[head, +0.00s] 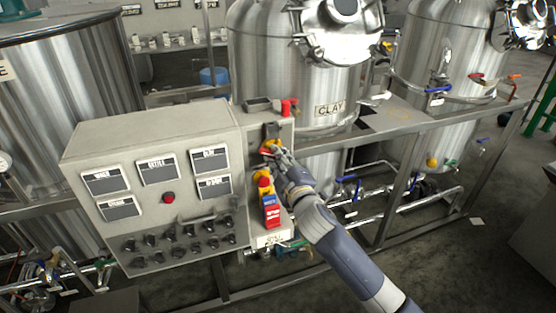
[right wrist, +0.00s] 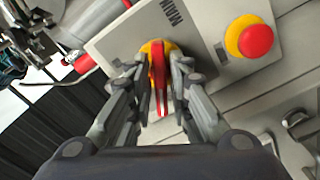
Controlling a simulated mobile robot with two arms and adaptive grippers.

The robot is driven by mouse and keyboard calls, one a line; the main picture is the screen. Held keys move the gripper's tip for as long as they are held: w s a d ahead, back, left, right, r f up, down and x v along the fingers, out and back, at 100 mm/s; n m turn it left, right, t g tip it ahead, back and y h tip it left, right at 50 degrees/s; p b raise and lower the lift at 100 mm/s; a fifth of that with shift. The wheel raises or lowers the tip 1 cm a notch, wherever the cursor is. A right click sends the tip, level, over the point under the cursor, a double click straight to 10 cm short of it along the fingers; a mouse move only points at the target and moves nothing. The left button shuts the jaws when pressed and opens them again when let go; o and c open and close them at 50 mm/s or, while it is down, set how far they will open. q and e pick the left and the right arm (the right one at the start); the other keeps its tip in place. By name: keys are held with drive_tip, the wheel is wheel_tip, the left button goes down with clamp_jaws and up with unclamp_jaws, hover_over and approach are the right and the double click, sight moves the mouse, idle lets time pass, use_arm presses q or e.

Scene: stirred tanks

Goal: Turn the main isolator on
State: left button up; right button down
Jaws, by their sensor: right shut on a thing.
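The main isolator is a red handle on a yellow round base (right wrist: 158,75), beside the printed word MAIN on a grey plate in the right wrist view. In the head view the isolator (head: 268,146) shows on the narrow panel right of the large control box, partly hidden by my gripper. My right gripper (head: 280,153) is shut on the red handle; in the right wrist view its fingers (right wrist: 160,95) stand on both sides of it. The handle looks upright in the wrist picture, along the fingers. My left gripper is not in view.
A red mushroom button on yellow (right wrist: 250,38) sits close beside the isolator. A steel tank labelled CLAY (head: 290,75) stands behind. A metal frame rail (head: 440,125) runs to the right.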

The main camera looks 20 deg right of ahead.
drive_tip(key=shift+m+p, duration=0.75)
drive_tip(key=shift+m, duration=5.25)
drive_tip(key=shift+f, duration=0.1)
drive_tip(key=c, duration=1.7)
unclamp_jaws()
drive_tip(key=shift+o, duration=0.2)
drive_tip(key=s, duration=1.2)
drive_tip(key=shift+d, duration=0.2)
